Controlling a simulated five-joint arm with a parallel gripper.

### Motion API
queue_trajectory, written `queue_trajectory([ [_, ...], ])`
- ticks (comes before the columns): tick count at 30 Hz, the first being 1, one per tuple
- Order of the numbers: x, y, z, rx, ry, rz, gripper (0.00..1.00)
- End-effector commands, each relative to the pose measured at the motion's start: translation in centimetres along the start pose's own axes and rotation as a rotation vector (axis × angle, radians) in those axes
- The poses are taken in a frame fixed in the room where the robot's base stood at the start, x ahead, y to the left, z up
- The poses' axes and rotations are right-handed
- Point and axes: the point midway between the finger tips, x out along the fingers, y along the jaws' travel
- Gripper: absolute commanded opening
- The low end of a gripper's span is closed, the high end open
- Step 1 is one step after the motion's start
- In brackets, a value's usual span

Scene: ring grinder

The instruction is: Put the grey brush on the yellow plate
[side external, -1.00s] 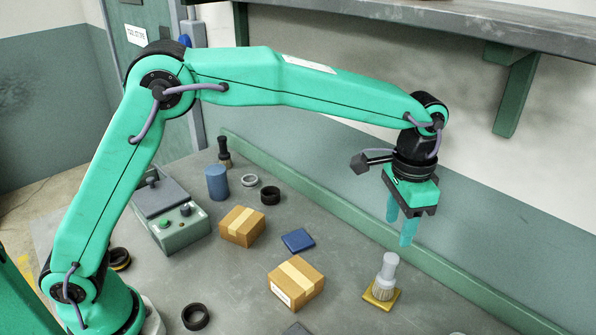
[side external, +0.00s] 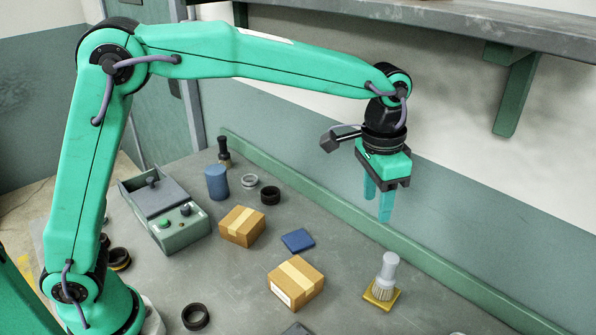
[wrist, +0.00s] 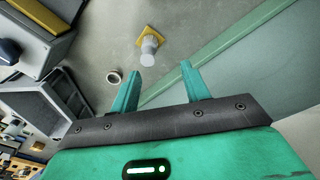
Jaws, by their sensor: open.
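The grey brush (side external: 386,272) stands upright, bristles down, on the small yellow plate (side external: 395,297) at the right front of the bench. In the wrist view the grey brush (wrist: 150,46) and the yellow plate (wrist: 143,33) lie beyond the fingertips, a little to the left. My gripper (side external: 377,210) is open and empty, pointing down, above the bench, behind and up from the brush. Its two teal fingers, also in the wrist view (wrist: 159,70), are apart and touch nothing.
Two taped cardboard boxes (side external: 296,283) (side external: 242,226) and a blue block (side external: 298,240) lie left of the plate. A grinder-like machine (side external: 166,212), a blue cylinder (side external: 216,183), a dark brush (side external: 224,152) and several rings (side external: 195,316) stand farther left. A green rail (side external: 330,211) runs along the wall.

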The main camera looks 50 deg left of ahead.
Motion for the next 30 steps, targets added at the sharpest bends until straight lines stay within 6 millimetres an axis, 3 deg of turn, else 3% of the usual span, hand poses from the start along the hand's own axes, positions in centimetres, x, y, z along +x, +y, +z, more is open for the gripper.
queue_trajectory([
  [6, -3.5, -3.3, 4.5, -0.086, 0.071, -0.011, 0.46],
  [15, -6.3, -6.5, 11.6, -0.2, 0.167, -0.034, 0.46],
  [23, -7.2, -8.1, 17.9, -0.299, 0.249, -0.06, 0.46],
  [30, -6.8, -8.7, 23.6, -0.388, 0.324, -0.091, 0.46],
])
